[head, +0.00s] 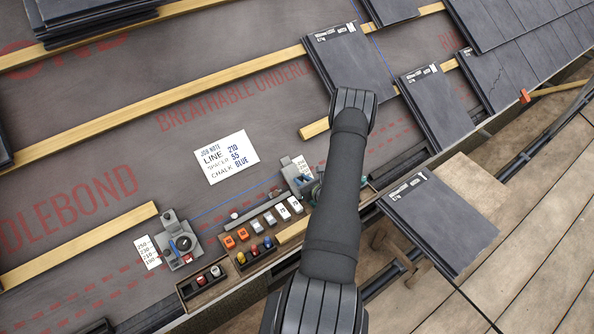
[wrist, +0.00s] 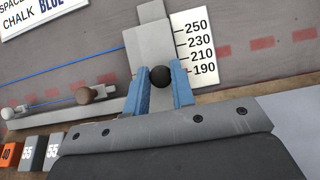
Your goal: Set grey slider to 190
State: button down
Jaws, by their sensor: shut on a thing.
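The grey slider (wrist: 152,42) is a flat grey plate with a round black knob (wrist: 160,76), in the upper middle of the wrist view. A white scale card (wrist: 200,45) to its right reads 250, 230, 210 and 190 downwards. My gripper (wrist: 159,75) has its two blue fingers shut on the knob, one on each side. The knob is about level with the 190 mark, perhaps slightly below. In the head view my arm partly covers the slider (head: 292,163); its knob is hidden there.
A job note (head: 227,158) reads LINE 210, SPACER 55, CHALK BLUE. Left of the slider are a rail with a brown knob (wrist: 87,93), numbered blocks (head: 270,217) and a device with a dark dial (head: 183,243). A slate (head: 440,220) lies to the right.

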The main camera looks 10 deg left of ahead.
jog(key=shift+s+d+f, duration=0.25)
jog(key=shift+f, duration=0.05)
jog(key=c, duration=1.2)
grip_release()
jog(key=shift+c, duration=0.2)
jog(key=shift+r, duration=0.1)
jog(key=v, duration=1.7)
jog(key=shift+s+d+r, duration=0.1)
jog(key=shift+s, duration=0.05)
jog(key=x, duration=1.7)
jog(key=shift+w, duration=0.2)
